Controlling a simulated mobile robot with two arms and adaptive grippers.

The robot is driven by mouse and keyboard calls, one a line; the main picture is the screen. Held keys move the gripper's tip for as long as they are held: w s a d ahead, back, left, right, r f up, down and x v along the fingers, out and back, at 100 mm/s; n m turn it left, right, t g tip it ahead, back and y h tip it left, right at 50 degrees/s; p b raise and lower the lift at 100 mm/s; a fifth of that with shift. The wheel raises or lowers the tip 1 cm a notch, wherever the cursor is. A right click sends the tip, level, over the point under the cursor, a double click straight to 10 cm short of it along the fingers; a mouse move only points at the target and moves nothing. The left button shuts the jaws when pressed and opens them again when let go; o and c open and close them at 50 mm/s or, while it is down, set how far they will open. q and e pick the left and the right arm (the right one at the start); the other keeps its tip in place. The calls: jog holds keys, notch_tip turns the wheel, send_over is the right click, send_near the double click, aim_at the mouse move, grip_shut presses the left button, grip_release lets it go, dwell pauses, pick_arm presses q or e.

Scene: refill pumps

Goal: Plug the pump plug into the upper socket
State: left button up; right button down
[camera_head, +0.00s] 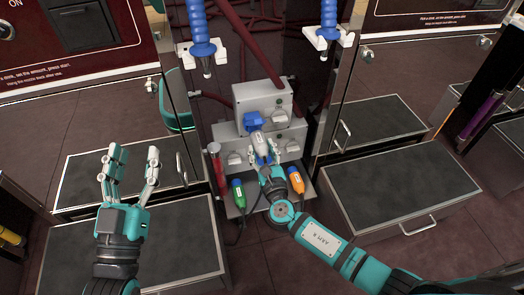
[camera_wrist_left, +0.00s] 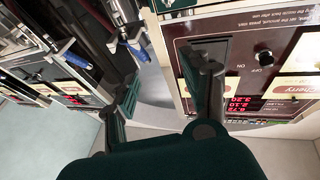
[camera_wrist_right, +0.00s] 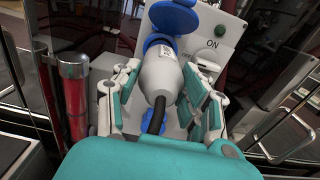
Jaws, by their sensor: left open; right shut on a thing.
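A grey plug (camera_head: 262,148) with a black cable is held by my right gripper (camera_head: 266,162) in front of the grey socket box (camera_head: 240,132). In the right wrist view the grey plug (camera_wrist_right: 160,72) lies between the fingers of my right gripper (camera_wrist_right: 160,100). Its front end meets a blue ring below a raised blue lid (camera_wrist_right: 173,17). The lid also shows in the head view (camera_head: 253,120). I cannot tell how deep the plug sits in the socket. Another blue part (camera_wrist_right: 152,122) shows below, partly hidden by the cable. My left gripper (camera_head: 133,158) is open and empty, away from the box.
A green plug (camera_head: 239,194) and an orange plug (camera_head: 296,181) stand on a low shelf below the box. A red cylinder (camera_head: 215,160) stands left of it. Two blue-handled nozzles (camera_head: 200,30) hang above. Dark-topped drawers flank the box.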

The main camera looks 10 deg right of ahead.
aim_at(259, 143)
pick_arm(q)
jog(key=shift+r, duration=0.15)
pick_arm(e)
jog(key=shift+w, duration=0.2)
jog(key=shift+w, duration=0.55)
pick_arm(q)
jog(key=shift+s+r+t+h, duration=0.2)
jog(key=shift+r+t, duration=0.1)
jog(key=shift+r, duration=0.15)
jog(key=shift+s+r+t+h, duration=0.2)
jog(key=shift+r+t, duration=0.1)
jog(key=shift+r, duration=0.1)
jog(key=shift+s+r+t+b, duration=0.45)
jog(key=shift+r+t, duration=0.15)
jog(key=shift+r, duration=0.1)
pick_arm(e)
jog(key=shift+w, duration=0.75)
jog(key=shift+w, duration=0.1)
pick_arm(q)
jog(key=shift+r, duration=0.2)
pick_arm(e)
jog(key=c, duration=0.6)
grip_release()
pick_arm(q)
jog(key=shift+r, duration=0.1)
